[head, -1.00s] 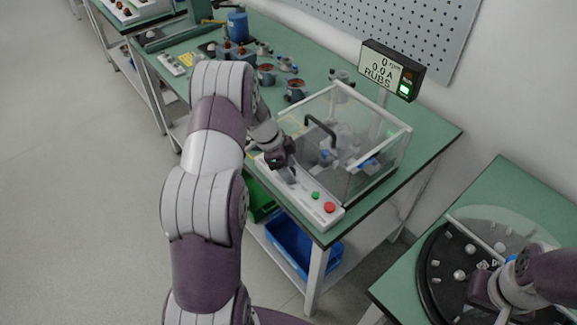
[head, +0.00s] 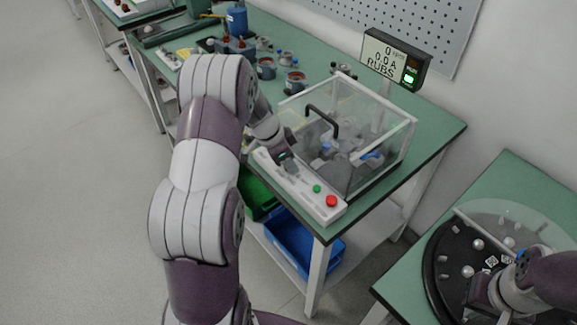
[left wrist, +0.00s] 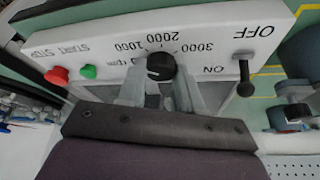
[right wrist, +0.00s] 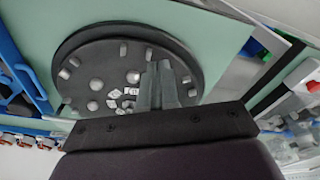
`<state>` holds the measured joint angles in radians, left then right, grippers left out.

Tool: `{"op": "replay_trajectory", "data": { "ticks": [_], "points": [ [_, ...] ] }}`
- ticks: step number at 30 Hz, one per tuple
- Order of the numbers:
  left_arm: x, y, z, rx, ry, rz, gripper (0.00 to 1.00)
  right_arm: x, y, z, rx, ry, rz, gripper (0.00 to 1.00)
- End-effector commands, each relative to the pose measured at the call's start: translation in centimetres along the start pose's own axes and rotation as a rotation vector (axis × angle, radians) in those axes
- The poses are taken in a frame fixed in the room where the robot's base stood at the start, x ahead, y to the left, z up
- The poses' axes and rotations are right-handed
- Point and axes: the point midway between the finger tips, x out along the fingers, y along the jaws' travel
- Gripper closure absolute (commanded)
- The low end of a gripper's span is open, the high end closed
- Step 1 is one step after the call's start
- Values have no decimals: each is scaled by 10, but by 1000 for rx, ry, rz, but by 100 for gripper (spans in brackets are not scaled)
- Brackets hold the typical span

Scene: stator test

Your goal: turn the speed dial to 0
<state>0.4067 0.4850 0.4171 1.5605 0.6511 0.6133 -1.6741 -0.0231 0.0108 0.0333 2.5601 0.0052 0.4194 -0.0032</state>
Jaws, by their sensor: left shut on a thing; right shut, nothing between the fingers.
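The speed dial (left wrist: 160,65) is a black round knob on the white control panel (left wrist: 105,48). Numbers from 1000 to 3000 and "rpm" are printed around it, upside down in the left wrist view. My left gripper (left wrist: 159,80) is shut on the dial, one finger on each side. I cannot tell which mark the dial points at. In the head view my left gripper (head: 288,165) is at the panel, and the dial is hidden. The display (head: 394,58) reads 0 rpm, 0.0 A and RUBS. My right gripper (right wrist: 158,85) is shut and empty, over a black round plate (right wrist: 90,70).
A green start button (left wrist: 88,71) and a red stop button (left wrist: 57,75) are beside the dial, and an ON/OFF lever (left wrist: 245,75) is on its other side. A clear box (head: 375,165) with a black handle stands behind the panel.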

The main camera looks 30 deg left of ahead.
Motion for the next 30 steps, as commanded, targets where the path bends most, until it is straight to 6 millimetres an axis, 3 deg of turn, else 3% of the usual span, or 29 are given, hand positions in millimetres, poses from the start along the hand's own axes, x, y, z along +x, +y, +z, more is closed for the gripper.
{"op": "replay_trajectory", "data": {
  "ticks": [1,9,19,30],
  "points": [
    [4,0,1,-33,1,-17,96,10,0,1,0,0,0,100],
    [1,2,0,-249,1,-105,96,22,0,3,0,0,0,100],
    [-1,2,-1,-438,1,-182,96,21,0,2,0,0,0,100],
    [0,2,-1,-515,1,-214,96,19,0,2,0,0,0,100]
  ]
}}
